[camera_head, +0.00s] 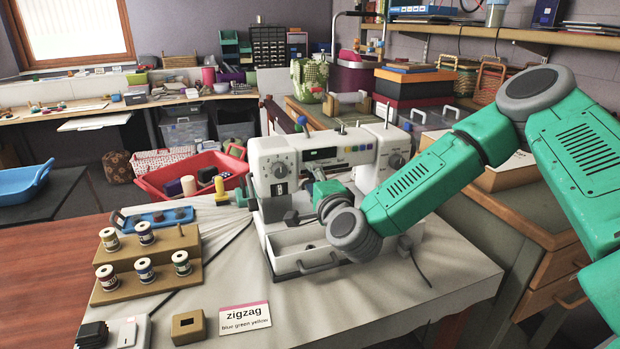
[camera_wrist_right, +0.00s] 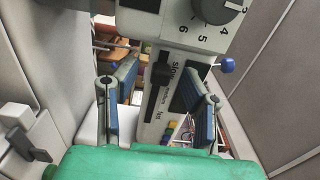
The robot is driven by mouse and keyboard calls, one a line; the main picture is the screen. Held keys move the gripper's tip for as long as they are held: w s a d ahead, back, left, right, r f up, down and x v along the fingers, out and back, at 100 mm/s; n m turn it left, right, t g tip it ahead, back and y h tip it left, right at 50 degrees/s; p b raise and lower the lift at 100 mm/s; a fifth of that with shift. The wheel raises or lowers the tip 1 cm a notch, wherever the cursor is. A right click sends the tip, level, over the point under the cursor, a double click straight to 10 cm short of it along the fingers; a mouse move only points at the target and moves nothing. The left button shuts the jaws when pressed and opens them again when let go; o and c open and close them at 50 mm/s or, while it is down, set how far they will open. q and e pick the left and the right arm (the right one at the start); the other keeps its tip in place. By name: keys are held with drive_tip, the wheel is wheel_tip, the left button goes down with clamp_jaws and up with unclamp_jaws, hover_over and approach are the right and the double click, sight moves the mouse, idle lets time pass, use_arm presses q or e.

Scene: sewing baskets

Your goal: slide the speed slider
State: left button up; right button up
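The white sewing machine (camera_head: 345,150) stands on the cloth-covered table. In the right wrist view, its speed slider (camera_wrist_right: 161,74) is a dark knob at a black slot in a pale panel, with "slow" printed beside it. My right gripper (camera_wrist_right: 157,96) is open, its blue-padded fingers on either side of the slider strip with gaps visible. The left finger is clear of the knob; whether the right one touches the panel I cannot tell. My left gripper is not in view.
A numbered dial (camera_wrist_right: 222,8) and a blue-tipped lever (camera_wrist_right: 227,65) are close to the right finger. A wooden spool rack (camera_head: 150,268), a zigzag card (camera_head: 245,318) and a small wooden block (camera_head: 188,327) sit left of the machine. A red basket (camera_head: 160,178) is behind.

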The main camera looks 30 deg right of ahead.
sight(324, 171)
drive_tip(key=shift+w+d, duration=0.25)
drive_tip(key=shift+w, duration=0.25)
drive_tip(key=shift+a, duration=0.1)
clamp_jaws()
drive_tip(key=d, duration=0.2)
drive_tip(key=s+d, duration=0.1)
drive_tip(key=d, duration=0.1)
drive_tip(key=shift+s+f, duration=0.1)
drive_tip(key=shift+f, duration=0.05)
unclamp_jaws()
